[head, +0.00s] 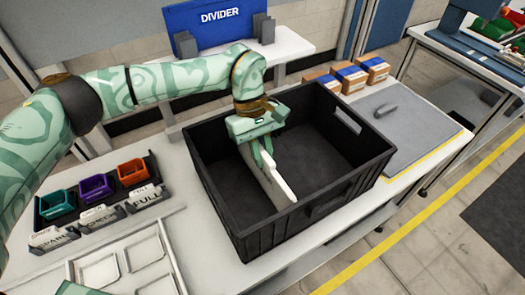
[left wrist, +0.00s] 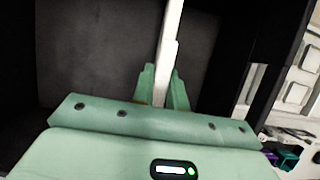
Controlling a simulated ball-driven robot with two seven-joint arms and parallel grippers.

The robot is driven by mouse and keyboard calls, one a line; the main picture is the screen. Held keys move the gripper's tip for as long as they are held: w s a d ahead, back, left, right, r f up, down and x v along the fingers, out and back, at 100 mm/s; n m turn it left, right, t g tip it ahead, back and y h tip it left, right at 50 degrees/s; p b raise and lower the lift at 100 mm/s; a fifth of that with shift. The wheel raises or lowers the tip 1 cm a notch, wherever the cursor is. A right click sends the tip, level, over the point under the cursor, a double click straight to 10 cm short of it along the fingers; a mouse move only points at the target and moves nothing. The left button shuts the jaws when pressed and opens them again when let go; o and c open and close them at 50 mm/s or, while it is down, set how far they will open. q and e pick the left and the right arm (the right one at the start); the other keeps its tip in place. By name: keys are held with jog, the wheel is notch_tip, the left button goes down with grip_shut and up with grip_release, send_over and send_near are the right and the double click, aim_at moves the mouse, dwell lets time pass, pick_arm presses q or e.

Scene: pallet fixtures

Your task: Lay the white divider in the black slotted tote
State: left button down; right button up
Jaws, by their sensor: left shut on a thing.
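The black tote (head: 240,240) stands on the white table in the middle of the head view, and its dark inside (left wrist: 95,50) fills much of the left wrist view. My left gripper (head: 264,158) is inside the tote's opening, shut on the white divider (head: 272,182). The divider is a thin white panel, held on edge and slanting down toward the tote's near side. In the left wrist view the divider (left wrist: 168,50) stands between the two green fingers (left wrist: 162,90). I cannot tell whether its lower edge touches the tote's floor.
A blue DIVIDER sign with a rack (head: 215,20) stands behind the tote. Small cardboard boxes (head: 350,75) and a grey lidded panel (head: 405,125) are to the right. Coloured bins (head: 97,187) with labels and a white frame (head: 120,265) are at the left.

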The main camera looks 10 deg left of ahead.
pick_arm(q)
jog(key=shift+f, duration=0.2)
dwell(0.4)
jog(key=c, duration=1.3)
grip_release()
jog(key=v, duration=1.6)
jog(key=shift+r, duration=0.2)
jog(key=shift+s+f, duration=0.1)
jog(key=shift+f, duration=0.05)
